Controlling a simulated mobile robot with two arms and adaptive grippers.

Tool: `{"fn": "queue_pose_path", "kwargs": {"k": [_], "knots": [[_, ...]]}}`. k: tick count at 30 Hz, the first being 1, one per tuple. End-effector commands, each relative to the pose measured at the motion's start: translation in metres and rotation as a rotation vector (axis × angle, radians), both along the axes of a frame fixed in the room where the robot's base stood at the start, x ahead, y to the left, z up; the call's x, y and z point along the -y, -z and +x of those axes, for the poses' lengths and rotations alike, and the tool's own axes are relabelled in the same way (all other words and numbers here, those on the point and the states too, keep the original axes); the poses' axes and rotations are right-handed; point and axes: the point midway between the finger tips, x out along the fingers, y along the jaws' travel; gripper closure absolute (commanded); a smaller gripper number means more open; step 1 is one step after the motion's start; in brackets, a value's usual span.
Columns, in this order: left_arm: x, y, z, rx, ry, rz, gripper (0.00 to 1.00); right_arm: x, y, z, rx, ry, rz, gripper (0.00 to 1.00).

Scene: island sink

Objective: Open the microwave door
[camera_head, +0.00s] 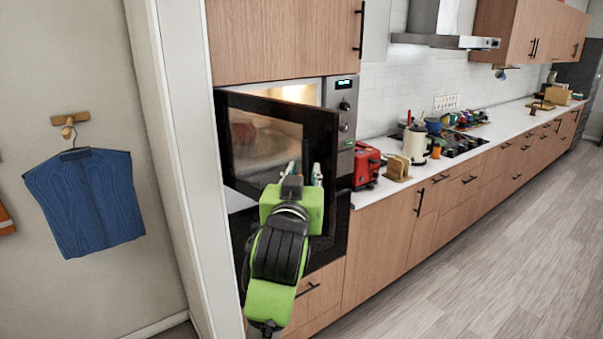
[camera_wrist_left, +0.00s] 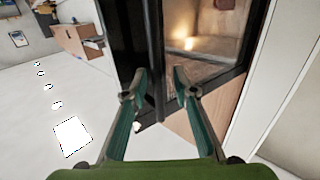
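The microwave (camera_head: 344,103) is built into the tall wooden cabinet. Its black-framed glass door (camera_head: 325,140) stands partly open, swung out toward me, and the lit cavity shows above the door's top edge. My left gripper (camera_head: 304,174) is in front of the door in the head view, over its lower part. In the left wrist view my left gripper (camera_wrist_left: 160,75) has its two fingers apart. The door's dark frame (camera_wrist_left: 156,35) shows between and beyond the fingertips, with the warm light behind its glass. I cannot tell whether a finger touches the door. My right gripper is out of view.
A white wall edge (camera_head: 180,150) stands close left of the cabinet. A red toaster (camera_head: 366,165) and a cream container (camera_head: 415,144) stand on the counter at right. A blue garment (camera_head: 85,200) hangs on the left wall. The wooden floor (camera_head: 500,260) at right is clear.

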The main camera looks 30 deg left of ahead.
Motion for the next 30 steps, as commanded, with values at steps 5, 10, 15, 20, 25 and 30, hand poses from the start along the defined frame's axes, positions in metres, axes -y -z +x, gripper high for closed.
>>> {"fn": "queue_pose_path", "kwargs": {"k": [5,10,15,20,25,30], "knots": [[-0.001,0.000,0.000,-0.001,-0.002,0.000,0.74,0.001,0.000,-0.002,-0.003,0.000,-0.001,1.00],[0.003,0.001,-0.008,-0.001,-0.001,0.000,0.74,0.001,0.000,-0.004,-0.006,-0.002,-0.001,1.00],[0.015,0.000,-0.034,0.001,0.001,-0.002,0.74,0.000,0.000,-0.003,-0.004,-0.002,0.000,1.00],[0.025,0.000,-0.056,0.000,0.001,-0.001,0.74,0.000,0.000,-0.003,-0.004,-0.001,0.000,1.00],[0.030,0.000,-0.068,0.000,0.000,0.001,0.74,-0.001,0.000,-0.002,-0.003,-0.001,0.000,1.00],[0.031,0.000,-0.070,-0.001,-0.001,0.002,0.74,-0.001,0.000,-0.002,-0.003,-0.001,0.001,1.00]]}}
